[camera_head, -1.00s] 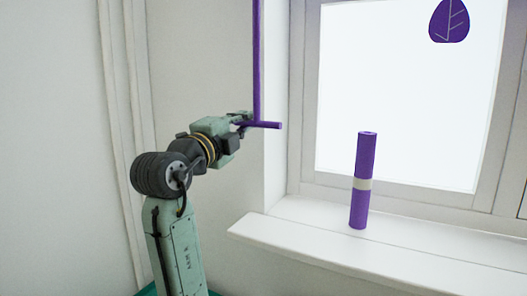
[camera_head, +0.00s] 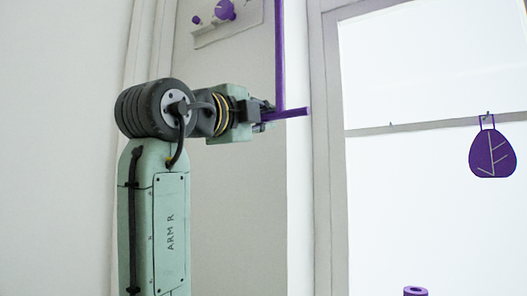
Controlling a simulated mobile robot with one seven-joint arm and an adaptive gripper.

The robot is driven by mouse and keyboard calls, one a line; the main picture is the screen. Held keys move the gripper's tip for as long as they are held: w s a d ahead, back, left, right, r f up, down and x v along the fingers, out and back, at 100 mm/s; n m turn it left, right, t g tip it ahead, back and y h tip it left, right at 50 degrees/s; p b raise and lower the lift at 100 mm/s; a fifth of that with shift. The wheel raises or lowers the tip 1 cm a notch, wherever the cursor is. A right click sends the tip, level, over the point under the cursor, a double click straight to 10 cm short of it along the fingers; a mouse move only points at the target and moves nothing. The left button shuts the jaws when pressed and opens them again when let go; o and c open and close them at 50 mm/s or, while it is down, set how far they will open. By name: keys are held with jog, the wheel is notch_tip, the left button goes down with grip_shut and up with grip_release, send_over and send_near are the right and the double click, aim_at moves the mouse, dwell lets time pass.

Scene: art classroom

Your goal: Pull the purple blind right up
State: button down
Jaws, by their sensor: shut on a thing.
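A thin upright purple rod or cord (camera_head: 279,55) comes down from the top of the picture beside the window. It ends in a short purple crossbar (camera_head: 290,114). My gripper (camera_head: 264,116) is shut on the left part of this crossbar, whose right end sticks out free. The fingertips are small and partly hidden here. No blind cloth is clearly in view, and the top of the purple rod is out of the picture.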

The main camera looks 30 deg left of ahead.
jog(key=shift+r, duration=1.25)
jog(key=c, duration=1.7)
grip_release()
jog(key=shift+o, duration=0.5)
jog(key=shift+f, duration=0.1)
jog(key=shift+s, duration=0.1)
jog(key=s+f, duration=0.2)
jog(key=s, duration=0.9)
jog(key=shift+s+a+f, duration=0.2)
jog(key=shift+s, duration=0.1)
